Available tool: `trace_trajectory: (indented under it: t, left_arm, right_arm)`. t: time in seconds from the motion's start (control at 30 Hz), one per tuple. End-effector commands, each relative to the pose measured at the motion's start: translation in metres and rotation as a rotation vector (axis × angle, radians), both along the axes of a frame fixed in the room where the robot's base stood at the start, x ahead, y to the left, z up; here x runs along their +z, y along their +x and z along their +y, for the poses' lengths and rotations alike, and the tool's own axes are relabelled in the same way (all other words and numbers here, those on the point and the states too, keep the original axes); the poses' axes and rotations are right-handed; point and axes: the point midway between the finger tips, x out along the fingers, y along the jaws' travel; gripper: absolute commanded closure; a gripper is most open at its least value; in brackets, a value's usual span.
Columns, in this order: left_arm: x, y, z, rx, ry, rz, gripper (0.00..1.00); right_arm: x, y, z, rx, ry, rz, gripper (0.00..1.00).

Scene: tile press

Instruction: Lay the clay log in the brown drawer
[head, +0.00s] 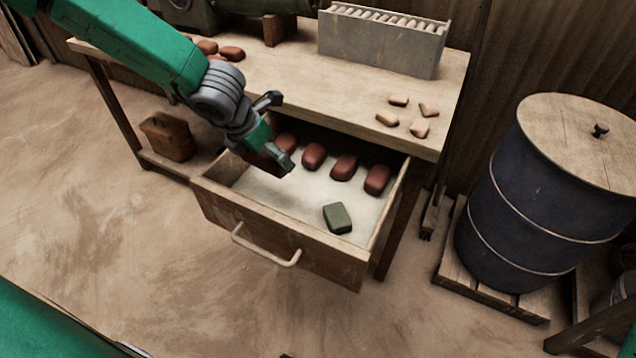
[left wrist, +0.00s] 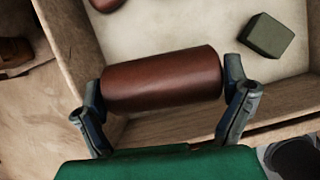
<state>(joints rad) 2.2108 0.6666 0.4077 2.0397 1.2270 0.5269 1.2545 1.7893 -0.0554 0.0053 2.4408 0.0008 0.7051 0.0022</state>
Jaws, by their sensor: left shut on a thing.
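My left gripper (head: 272,148) is over the left part of the open brown drawer (head: 318,262). In the left wrist view, it is shut on a reddish-brown clay log (left wrist: 162,80), with one finger at each end. In the head view, the log (head: 262,164) is mostly hidden by the gripper. The drawer has a pale floor and a curved handle on its front. Whether the log touches the drawer floor is hard to tell. My right gripper is not in view.
Several reddish logs (head: 344,167) lie in a row at the back of the drawer. A green block (head: 337,218) sits at the front right; it also shows in the left wrist view (left wrist: 266,36). The drawer floor front left looks clear. The tabletop (head: 300,75) overhangs the drawer's back.

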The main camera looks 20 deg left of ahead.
Motion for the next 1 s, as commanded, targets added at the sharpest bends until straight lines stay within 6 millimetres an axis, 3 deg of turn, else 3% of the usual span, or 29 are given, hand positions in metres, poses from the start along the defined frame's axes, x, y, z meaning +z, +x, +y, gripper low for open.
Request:
trace_trajectory:
  t: [0.17,0.43,0.67,0.87,1.0]
  left_arm:
    - [-0.009,0.001,-0.002,0.086,0.004,0.0,0.54]
    - [-0.06,0.001,0.002,0.1,-0.005,0.002,0.54]
    - [-0.075,0.001,0.001,0.099,-0.005,0.001,0.54]
    - [-0.103,0.001,-0.001,0.099,-0.001,0.001,0.54]
    - [-0.104,0.001,-0.001,0.098,0.0,0.001,0.54]
  right_arm:
    - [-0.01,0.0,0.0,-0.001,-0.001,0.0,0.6]
    - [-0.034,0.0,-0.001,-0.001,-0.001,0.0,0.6]
    - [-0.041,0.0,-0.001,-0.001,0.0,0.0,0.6]
    - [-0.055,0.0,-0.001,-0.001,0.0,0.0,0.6]
    - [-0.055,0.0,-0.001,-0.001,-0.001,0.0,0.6]
